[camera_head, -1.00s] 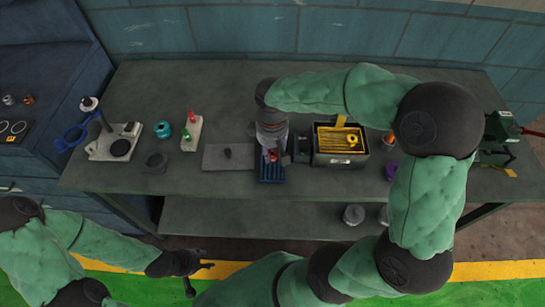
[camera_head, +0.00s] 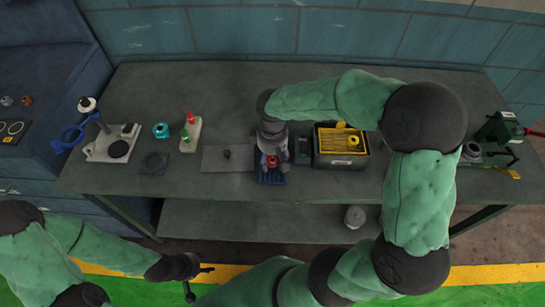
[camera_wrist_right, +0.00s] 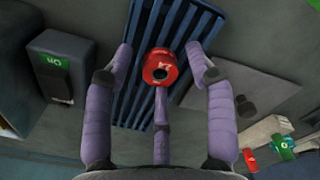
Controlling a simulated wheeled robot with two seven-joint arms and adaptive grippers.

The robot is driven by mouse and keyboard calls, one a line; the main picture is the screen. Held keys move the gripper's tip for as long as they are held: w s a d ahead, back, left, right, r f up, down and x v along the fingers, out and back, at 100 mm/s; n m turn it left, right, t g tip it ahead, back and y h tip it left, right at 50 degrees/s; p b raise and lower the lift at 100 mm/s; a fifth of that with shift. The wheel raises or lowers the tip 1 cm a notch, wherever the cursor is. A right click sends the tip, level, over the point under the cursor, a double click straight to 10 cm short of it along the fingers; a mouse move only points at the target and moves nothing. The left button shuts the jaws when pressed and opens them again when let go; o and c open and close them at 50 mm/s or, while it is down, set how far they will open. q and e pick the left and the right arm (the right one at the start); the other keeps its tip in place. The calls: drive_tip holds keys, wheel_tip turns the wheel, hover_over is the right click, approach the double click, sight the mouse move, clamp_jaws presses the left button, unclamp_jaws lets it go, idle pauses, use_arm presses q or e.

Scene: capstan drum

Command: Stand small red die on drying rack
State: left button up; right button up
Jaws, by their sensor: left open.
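The small red die (camera_wrist_right: 160,67) is a short red cylinder with white marks and a dark hole. It appears to stand on the slats of the blue drying rack (camera_wrist_right: 182,38); its base is hidden. In the head view, the die (camera_head: 271,160) shows red over the rack (camera_head: 271,179). My right gripper (camera_wrist_right: 160,75) has its three purple fingers spread around the die, with visible gaps at both sides. It also shows above the rack in the head view (camera_head: 273,155). My left gripper (camera_head: 198,281) is open and empty, in front of the bench at lower left.
A grey plate with a dark knob (camera_head: 218,159) lies left of the rack. A black box with yellow contents (camera_head: 340,162) stands to its right. A block with red and green buttons (camera_head: 191,134) is further left. My right arm covers part of the right bench.

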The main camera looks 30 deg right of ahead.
sight(272, 160)
wheel_tip(272, 160, up, 12)
drive_tip(key=p, duration=0.3)
drive_tip(key=shift+r+p, duration=0.2)
drive_tip(key=shift+p, duration=0.2)
